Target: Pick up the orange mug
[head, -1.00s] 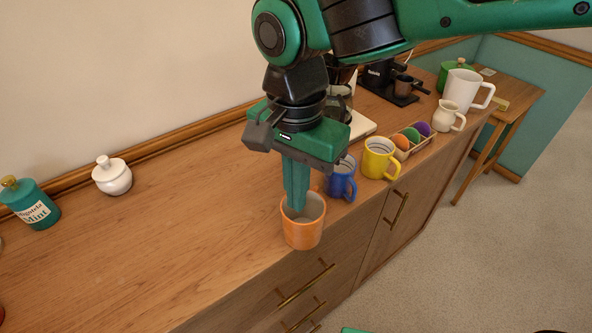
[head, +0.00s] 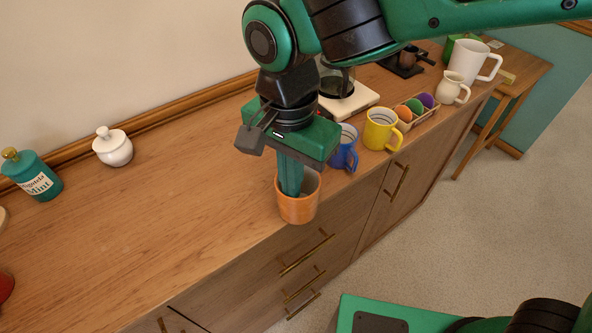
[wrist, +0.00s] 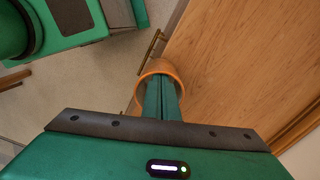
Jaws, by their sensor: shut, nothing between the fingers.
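The orange mug (head: 298,207) stands upright at the front edge of the wooden counter. My gripper (head: 291,192) points down at it from above, with its shut fingers reaching to the mug's opening. The fingertips are hidden behind the mug's near wall, so they appear to be inside the mug. In the wrist view, the orange mug (wrist: 160,68) shows as a rim around the ends of my gripper's fingers (wrist: 162,92). The fingers are together with nothing between them. How deep they reach is hard to tell.
A blue mug (head: 345,155) stands close to the right of the orange mug, then a yellow mug (head: 379,131) and a tray of coloured pods (head: 419,112). A coffee maker (head: 345,98) is behind. The counter to the left is clear up to a white jar (head: 113,147).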

